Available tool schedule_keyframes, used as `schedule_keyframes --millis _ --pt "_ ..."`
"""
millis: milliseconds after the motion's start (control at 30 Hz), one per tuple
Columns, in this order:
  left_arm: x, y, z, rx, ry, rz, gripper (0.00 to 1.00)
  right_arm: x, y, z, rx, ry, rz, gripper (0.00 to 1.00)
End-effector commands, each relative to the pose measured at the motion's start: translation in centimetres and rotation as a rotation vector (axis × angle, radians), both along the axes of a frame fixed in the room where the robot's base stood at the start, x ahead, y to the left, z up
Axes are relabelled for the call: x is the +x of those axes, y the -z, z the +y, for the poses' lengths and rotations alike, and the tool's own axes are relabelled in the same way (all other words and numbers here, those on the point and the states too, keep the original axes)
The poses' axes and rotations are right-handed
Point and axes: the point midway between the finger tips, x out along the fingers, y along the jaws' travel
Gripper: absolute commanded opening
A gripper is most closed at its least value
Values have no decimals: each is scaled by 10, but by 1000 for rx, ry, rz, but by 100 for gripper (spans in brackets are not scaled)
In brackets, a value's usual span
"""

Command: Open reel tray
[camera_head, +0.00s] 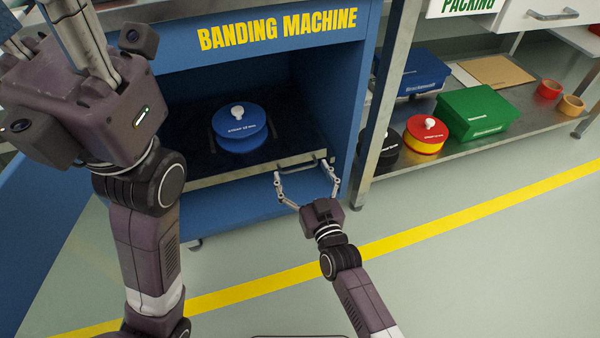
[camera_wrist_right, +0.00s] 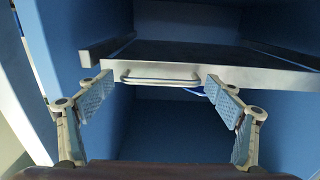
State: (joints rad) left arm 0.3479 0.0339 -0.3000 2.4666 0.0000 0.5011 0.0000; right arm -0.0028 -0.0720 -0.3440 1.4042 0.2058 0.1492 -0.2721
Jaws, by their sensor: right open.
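The reel tray (camera_head: 225,176) is a dark flat tray with a metal front edge inside the blue banding machine (camera_head: 180,60). A blue reel (camera_head: 242,130) with a white knob sits on it. The tray's bar handle (camera_head: 300,163) is at its front right; it also shows in the right wrist view (camera_wrist_right: 160,80). My right gripper (camera_head: 306,173) is open in front of the handle. In the wrist view its two fingers stand at either end of the handle, not closed on it. My left gripper (camera_head: 75,30) is raised at the upper left, its fingertips cut off by the frame.
A blue door panel (camera_head: 40,230) stands open at the left, partly behind my left arm. To the right, a metal shelf (camera_head: 400,175) holds a green box (camera_head: 480,112), a red-and-yellow reel (camera_head: 425,136) and small pots. The floor in front is clear, with a yellow line (camera_head: 430,225).

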Motion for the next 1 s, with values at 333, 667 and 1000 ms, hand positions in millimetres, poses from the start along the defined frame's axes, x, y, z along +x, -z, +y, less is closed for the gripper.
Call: schedule_keyframes --millis 333,667,1000 --pt "-7 -3 -1 2 -1 -26 40 14 0 5 0 0 0 85" --pt "-7 -3 -1 2 -1 -26 40 14 -1 5 0 0 -1 64" --pt "-8 -3 -1 1 -1 -27 40 14 -1 4 0 1 -1 35"
